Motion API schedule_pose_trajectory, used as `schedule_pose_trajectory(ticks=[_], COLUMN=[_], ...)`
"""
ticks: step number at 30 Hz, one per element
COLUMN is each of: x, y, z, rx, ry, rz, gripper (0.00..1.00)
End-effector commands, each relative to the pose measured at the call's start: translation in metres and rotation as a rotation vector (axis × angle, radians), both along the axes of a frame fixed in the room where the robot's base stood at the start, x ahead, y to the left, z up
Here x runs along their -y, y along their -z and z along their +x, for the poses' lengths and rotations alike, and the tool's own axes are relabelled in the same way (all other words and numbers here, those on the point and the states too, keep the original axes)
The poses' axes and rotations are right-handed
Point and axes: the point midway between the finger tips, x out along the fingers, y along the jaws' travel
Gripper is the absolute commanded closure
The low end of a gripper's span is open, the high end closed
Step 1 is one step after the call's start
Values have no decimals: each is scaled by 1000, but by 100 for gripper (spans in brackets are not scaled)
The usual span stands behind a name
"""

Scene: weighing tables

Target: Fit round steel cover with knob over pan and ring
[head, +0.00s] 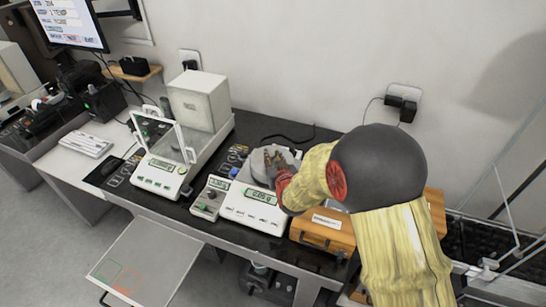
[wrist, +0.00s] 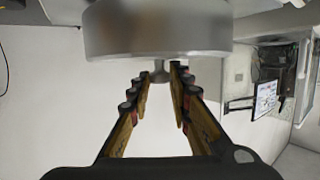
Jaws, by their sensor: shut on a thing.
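The round steel cover (wrist: 158,38) fills the top of the wrist view, a short grey cylinder with its knob (wrist: 159,74) toward me. My gripper (wrist: 160,66) is shut on the knob, a finger on each side of it. In the head view, my gripper (head: 277,165) is at the back of a white balance (head: 252,210) with a lit display, and part of the grey cover (head: 291,156) shows around the fingers. The pan and ring are hidden, and I cannot tell whether the cover touches the balance.
A glass-sided balance (head: 160,178) stands to the left, with a small white device (head: 210,197) between. A wooden case (head: 322,232) sits close on the right, partly behind my arm. A wall socket (head: 403,95) and cables are at the back. The black table top is crowded.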

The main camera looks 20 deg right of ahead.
Motion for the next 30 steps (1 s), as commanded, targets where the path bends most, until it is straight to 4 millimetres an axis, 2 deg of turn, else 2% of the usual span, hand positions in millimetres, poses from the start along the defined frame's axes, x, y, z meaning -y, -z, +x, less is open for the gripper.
schedule_pose_trajectory(ticks=[13,22,23,30], x=[0,0,0,0], y=[12,12,12,13], z=[0,1,1,0], rx=[2,2,2,1], ry=[0,0,0,0], rz=[0,0,0,0], gripper=[100,100,79,65])
